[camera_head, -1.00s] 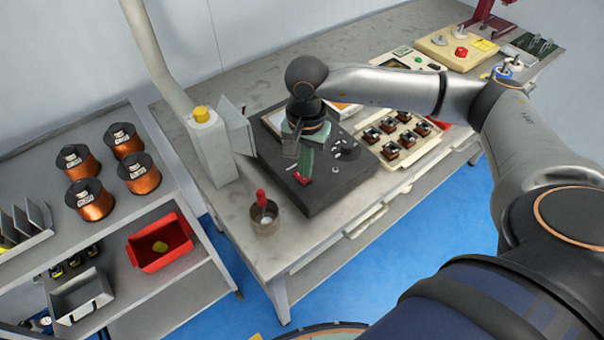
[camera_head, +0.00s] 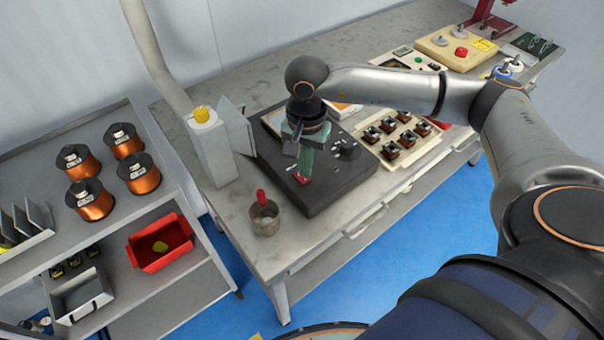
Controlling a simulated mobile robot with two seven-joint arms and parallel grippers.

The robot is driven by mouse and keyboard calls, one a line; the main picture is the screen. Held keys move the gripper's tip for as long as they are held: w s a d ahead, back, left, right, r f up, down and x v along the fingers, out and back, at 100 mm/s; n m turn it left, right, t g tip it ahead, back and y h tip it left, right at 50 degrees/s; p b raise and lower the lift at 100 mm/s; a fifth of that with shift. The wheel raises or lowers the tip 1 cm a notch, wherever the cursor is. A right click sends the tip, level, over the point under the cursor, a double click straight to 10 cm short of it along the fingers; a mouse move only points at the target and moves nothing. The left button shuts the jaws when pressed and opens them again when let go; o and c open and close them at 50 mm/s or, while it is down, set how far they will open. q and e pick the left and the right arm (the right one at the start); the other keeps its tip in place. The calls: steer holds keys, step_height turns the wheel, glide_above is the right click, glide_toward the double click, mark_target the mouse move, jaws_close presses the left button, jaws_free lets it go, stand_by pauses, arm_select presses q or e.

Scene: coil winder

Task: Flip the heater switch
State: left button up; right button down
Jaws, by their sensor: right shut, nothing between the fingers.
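A dark grey control box (camera_head: 335,190) lies on the workbench with white marks and a black knob on its top. My right gripper (camera_head: 303,173) points down over the box with green fingers shut and empty. My left gripper is not in view.
A metal cup (camera_head: 265,219) with a red-handled tool stands left of the box. A grey post (camera_head: 212,152) with a yellow top stands behind it. A cream tray (camera_head: 416,148) of small coils lies to the right. Copper spools (camera_head: 139,174) fill the left shelf.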

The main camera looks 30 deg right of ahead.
mark_target(305, 179)
steer(key=shift+f+b, duration=1)
steer(key=shift+f, duration=0.05)
stand_by(0.4)
steer(key=shift+s+r, duration=0.1)
steer(key=shift+r+p, duration=2.05)
steer(key=shift+r, duration=1.45)
